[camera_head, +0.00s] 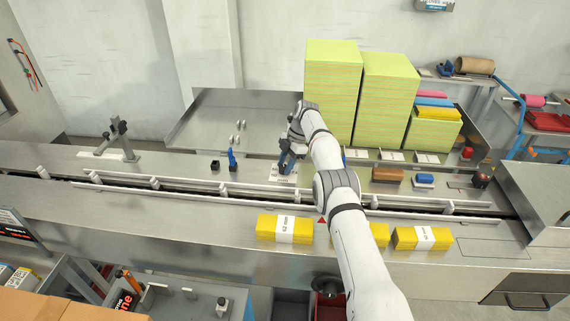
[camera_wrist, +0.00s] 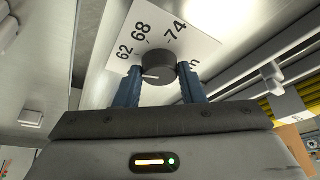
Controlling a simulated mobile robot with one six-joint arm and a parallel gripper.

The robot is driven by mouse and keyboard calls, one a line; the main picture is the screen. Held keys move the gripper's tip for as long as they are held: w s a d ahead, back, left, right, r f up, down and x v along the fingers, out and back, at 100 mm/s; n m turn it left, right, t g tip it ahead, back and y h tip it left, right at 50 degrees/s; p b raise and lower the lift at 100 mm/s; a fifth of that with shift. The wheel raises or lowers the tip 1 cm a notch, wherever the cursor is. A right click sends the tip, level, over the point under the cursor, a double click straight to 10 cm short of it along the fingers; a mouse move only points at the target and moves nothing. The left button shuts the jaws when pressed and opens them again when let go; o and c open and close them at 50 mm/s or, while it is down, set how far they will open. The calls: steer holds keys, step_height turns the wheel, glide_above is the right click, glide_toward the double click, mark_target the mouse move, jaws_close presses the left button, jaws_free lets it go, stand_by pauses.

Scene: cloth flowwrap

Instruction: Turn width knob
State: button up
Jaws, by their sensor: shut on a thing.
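In the wrist view the width knob (camera_wrist: 158,70) is a dark round knob with a pale pointer mark on its face. It sits on a white dial plate (camera_wrist: 190,22) printed with 62, 68, 74 and a partly hidden mark at the right. The pointer mark lies toward the left. My gripper (camera_wrist: 160,84) has its two blue fingers on either side of the knob, shut on it. In the head view my gripper (camera_head: 286,163) is at the white plate (camera_head: 281,175) behind the conveyor; the knob is hidden there.
A blue lever (camera_head: 232,160) stands left of my gripper. Tall yellow-green stacks (camera_head: 333,92) rise just behind my arm. Yellow packs with white bands (camera_head: 285,229) lie along the front. A brown block (camera_head: 387,175) and a blue block (camera_head: 424,180) lie to the right.

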steer(key=o, duration=1)
steer(key=shift+f+b, duration=0.15)
steer(key=shift+b, duration=0.45)
